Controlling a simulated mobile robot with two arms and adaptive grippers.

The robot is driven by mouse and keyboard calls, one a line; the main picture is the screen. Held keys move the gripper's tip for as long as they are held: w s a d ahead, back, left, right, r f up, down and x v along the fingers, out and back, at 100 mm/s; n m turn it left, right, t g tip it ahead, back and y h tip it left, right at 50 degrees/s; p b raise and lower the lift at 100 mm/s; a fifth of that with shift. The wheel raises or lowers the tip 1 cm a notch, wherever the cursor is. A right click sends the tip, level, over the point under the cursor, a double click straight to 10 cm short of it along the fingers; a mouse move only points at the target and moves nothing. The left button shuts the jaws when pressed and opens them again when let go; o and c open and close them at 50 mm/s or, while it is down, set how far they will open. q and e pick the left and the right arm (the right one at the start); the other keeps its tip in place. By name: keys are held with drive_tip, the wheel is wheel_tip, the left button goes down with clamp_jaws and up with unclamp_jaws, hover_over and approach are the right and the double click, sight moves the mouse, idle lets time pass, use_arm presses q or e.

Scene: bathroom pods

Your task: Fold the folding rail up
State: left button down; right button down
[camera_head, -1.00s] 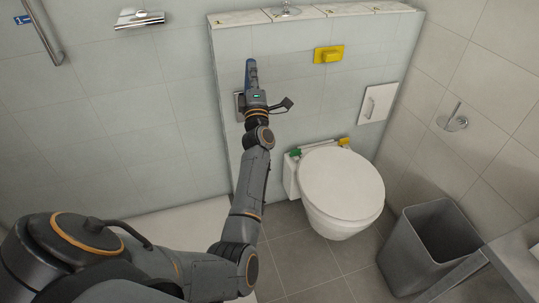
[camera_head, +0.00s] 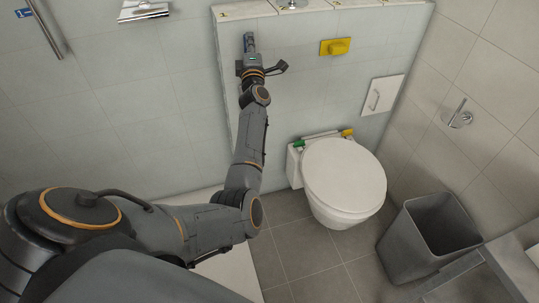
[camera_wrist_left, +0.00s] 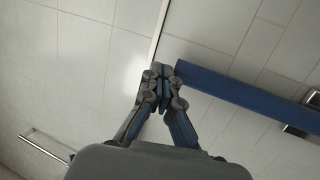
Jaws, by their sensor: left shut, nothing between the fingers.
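The folding rail shows best in the left wrist view as a straight blue bar (camera_wrist_left: 245,95) running from the middle to the right edge, with dark fittings near that edge. Its near end is close to the fingertips of my left gripper (camera_wrist_left: 160,72), which is shut with nothing held. I cannot tell whether the two touch. The wall mount is hidden there. My right gripper is out of view.
A white toilet (camera_head: 344,177) stands right of my left arm, below a yellow flush plate (camera_head: 335,46). A grey bin (camera_head: 432,238) is at the lower right. A paper holder (camera_head: 143,10) and a vertical grab bar (camera_head: 47,28) are on the left wall.

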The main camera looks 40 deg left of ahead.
use_arm(q)
drive_tip(key=shift+x, duration=0.85)
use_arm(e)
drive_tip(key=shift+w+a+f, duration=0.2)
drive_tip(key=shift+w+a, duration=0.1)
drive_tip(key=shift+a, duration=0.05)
use_arm(q)
drive_tip(key=shift+s+r, duration=0.1)
